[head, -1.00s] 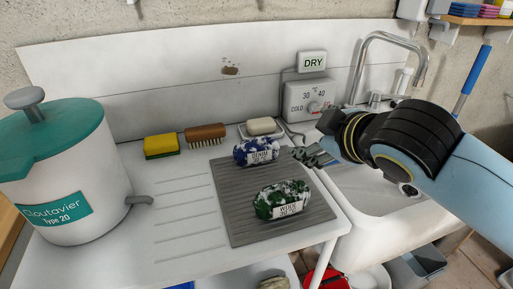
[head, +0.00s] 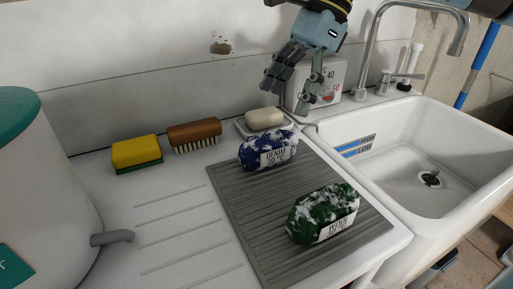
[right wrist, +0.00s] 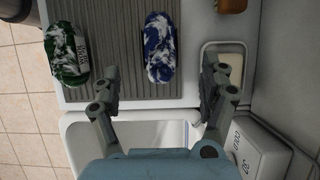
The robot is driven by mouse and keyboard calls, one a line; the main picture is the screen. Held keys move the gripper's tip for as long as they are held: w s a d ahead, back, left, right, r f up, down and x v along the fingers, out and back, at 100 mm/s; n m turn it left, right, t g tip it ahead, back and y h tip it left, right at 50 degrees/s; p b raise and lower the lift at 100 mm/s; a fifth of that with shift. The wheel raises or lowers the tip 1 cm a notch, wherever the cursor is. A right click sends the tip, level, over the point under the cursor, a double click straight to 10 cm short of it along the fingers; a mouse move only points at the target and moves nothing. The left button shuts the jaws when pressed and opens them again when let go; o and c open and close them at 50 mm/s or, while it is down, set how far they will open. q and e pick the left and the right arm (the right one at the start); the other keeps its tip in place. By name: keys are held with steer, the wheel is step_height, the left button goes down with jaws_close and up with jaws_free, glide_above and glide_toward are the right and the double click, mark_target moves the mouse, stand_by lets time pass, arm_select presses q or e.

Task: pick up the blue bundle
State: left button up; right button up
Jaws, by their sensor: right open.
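The blue bundle (head: 268,150) is blue and white, with a white DENIM label, and lies on the grey ribbed mat (head: 240,215). It also shows in the right wrist view (right wrist: 160,48), ahead of and between the fingers. My right gripper (head: 287,92) is open and empty, above and behind the bundle near the control box. In the right wrist view its fingertips (right wrist: 160,75) are spread wide, and the bundle lies in the gap between them. I cannot tell the height between fingers and bundle. My left gripper is not in view.
A green bundle (head: 322,214) lies nearer on the mat. A soap dish with soap (head: 264,118), a brush (head: 195,133) and a sponge (head: 136,152) stand along the back. A control box (head: 327,80) and the sink (head: 405,160) are right; a white tub (head: 45,190) is left.

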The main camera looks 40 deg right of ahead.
mark_target(274, 132)
steer(key=shift+h, duration=0.3)
steer(key=x, duration=0.2)
steer(key=d+b+x, duration=0.1)
steer(key=x, duration=0.1)
steer(key=shift+a+f, duration=0.1)
steer(key=shift+f, duration=0.4)
steer(key=shift+a+x, duration=0.2)
steer(key=shift+x, duration=2.7)
steer(key=shift+s, duration=0.15)
steer(key=shift+r, duration=0.1)
steer(key=shift+c, duration=0.3)
steer(key=c, duration=1.4)
steer(key=shift+r, duration=0.1)
